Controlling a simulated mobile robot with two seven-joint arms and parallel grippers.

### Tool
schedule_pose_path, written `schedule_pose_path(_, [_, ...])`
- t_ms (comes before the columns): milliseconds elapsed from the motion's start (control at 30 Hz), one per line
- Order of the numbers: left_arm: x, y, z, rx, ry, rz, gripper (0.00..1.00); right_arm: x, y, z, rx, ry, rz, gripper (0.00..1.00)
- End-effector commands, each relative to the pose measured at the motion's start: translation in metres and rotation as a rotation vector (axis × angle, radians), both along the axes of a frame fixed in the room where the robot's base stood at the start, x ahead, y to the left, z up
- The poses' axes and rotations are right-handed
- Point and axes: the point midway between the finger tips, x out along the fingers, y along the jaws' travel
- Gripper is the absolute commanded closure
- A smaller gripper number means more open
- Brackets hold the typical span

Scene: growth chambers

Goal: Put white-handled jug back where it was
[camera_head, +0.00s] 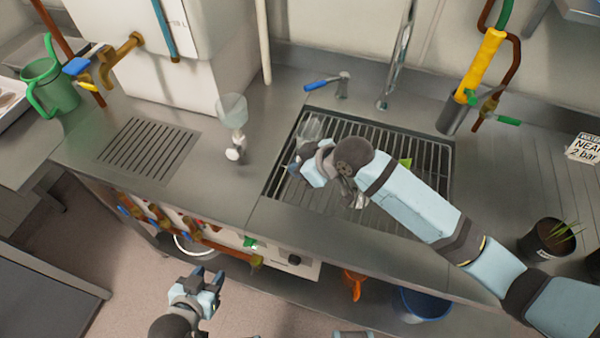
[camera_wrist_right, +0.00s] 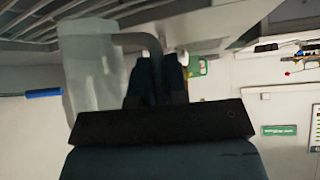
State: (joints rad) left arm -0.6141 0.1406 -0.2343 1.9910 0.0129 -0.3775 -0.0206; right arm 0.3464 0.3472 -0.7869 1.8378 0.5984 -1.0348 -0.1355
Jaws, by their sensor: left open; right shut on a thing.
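A clear, translucent jug (camera_wrist_right: 92,75) is held by its handle in my right gripper (camera_wrist_right: 158,75); the handle looks grey in the shade. In the head view, part of the jug (camera_head: 311,127) shows over the left end of the sink grate, beyond my right gripper (camera_head: 308,166). The wrist hides the rest of it, and I cannot tell whether its base touches the grate. My left gripper (camera_head: 208,281) is open and empty, low in front of the counter.
A green can (camera_head: 52,88) is far left, a potted plant (camera_head: 545,238) right.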

Motion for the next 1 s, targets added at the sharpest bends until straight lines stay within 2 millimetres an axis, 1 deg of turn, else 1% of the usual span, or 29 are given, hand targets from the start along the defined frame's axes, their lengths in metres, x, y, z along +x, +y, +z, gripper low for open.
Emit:
schedule_pose_path(100, [0.000,0.000,0.001,-0.001,-0.001,-0.001,0.57,-0.001,0.000,-0.020,0.000,0.005,-0.001,1.00])
schedule_pose_path(200, [0.000,-0.001,0.001,-0.002,-0.002,0.000,0.57,0.000,0.000,-0.030,0.000,0.002,0.000,1.00])
schedule_pose_path(467, [0.001,-0.001,0.003,-0.003,-0.004,0.000,0.57,0.000,0.000,-0.031,0.001,-0.001,0.000,1.00])
schedule_pose_path(600, [0.001,-0.001,0.003,-0.003,-0.004,0.000,0.57,0.000,0.000,-0.035,0.000,0.001,-0.001,1.00])
schedule_pose_path(633, [0.001,-0.001,0.003,-0.003,-0.004,0.000,0.57,0.000,0.000,-0.035,0.000,0.002,0.000,0.80])
schedule_pose_path(667, [0.001,-0.001,0.002,-0.003,-0.004,0.000,0.57,0.000,0.000,-0.035,0.000,0.002,0.000,0.73])
schedule_pose_path(700, [0.001,-0.001,0.002,-0.003,-0.004,0.000,0.57,0.000,0.000,-0.035,0.000,0.002,0.000,0.64])
schedule_pose_path(733, [0.001,-0.001,0.002,-0.003,-0.004,0.000,0.57,0.000,0.000,-0.035,0.000,0.002,0.000,0.61])
schedule_pose_path(1000, [0.001,-0.001,0.002,-0.002,-0.003,0.000,0.57,0.000,0.000,-0.034,0.001,0.001,0.000,0.61])
